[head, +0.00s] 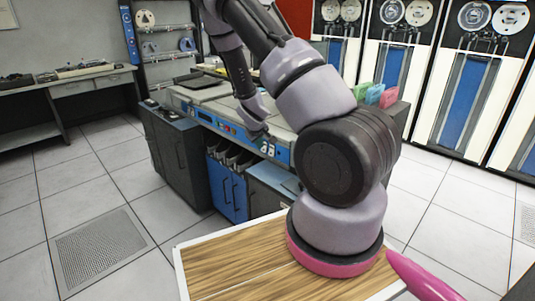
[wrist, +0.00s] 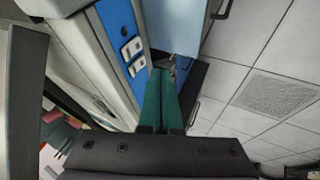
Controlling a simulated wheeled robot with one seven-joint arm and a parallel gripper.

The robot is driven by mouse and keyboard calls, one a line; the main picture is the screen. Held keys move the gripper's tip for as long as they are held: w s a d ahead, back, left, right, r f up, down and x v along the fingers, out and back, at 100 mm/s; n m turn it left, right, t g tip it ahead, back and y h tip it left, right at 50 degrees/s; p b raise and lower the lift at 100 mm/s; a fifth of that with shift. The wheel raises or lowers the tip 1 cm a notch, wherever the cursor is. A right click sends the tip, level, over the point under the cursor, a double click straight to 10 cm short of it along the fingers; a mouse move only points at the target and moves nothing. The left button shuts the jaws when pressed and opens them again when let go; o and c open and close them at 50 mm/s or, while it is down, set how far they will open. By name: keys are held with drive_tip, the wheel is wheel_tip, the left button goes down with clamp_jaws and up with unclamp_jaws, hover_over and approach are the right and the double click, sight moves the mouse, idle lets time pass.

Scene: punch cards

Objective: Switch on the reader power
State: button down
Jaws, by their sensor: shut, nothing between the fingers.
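The card reader (head: 222,104) is a long light-grey machine with a blue control strip (head: 228,131) along its front. Two pale switches (head: 267,149) sit near the strip's right end. In the wrist view the same two switches (wrist: 132,57) show on the blue panel (wrist: 118,18); their labels and on/off state cannot be read. My gripper (head: 264,138) is in front of the strip, close to the switches. In the wrist view its green fingers (wrist: 163,72) are together, empty, with tips just beside the lower switch. I cannot tell whether they touch the panel.
A light-blue shelf (head: 262,172) juts out under the strip. Coloured card stacks (head: 374,94) stand behind my arm. The tiled floor (head: 110,190) at left is clear.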

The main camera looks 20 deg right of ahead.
sight(271, 150)
drive_tip(key=x, duration=1)
drive_tip(key=shift+d+f, duration=0.1)
drive_tip(key=shift+f, duration=0.05)
drive_tip(key=shift+w+d, duration=0.2)
drive_tip(key=shift+d, duration=0.4)
drive_tip(key=shift+w+d, duration=0.2)
drive_tip(key=shift+d, duration=0.45)
drive_tip(key=shift+w+d+f, duration=0.15)
drive_tip(key=shift+w+d, duration=0.1)
drive_tip(key=shift+d, duration=0.3)
drive_tip(key=shift+d, duration=0.1)
drive_tip(key=shift+w+d+f, duration=0.1)
drive_tip(key=shift+d+f, duration=0.05)
